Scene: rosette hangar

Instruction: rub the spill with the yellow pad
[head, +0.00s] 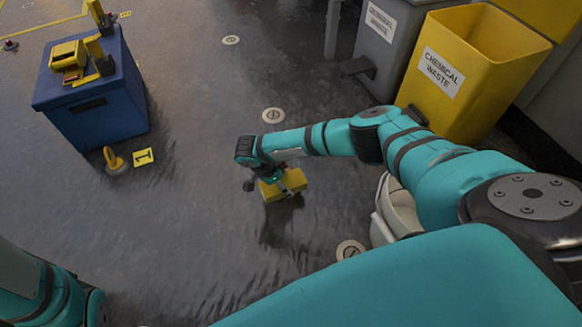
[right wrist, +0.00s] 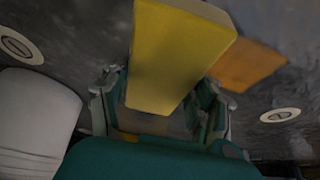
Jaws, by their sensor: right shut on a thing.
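The yellow pad (head: 284,187) is a block in the jaws of my right gripper (head: 272,183), low over the floor in the middle of the head view. In the right wrist view the pad (right wrist: 178,55) sticks out from between the two fingers. I cannot tell whether it touches the floor. An orange patch behind it in that view may be its reflection. A darker patch (head: 280,229) lies on the floor just below the pad; I cannot tell whether it is the spill or shadow. My left gripper is out of view.
A blue box (head: 110,118) with a yellow tool on top stands at the left, near a yellow number marker (head: 143,156). A yellow chemical waste bin (head: 440,105) and a grey bin (head: 383,45) stand at the right. The floor between is mostly clear.

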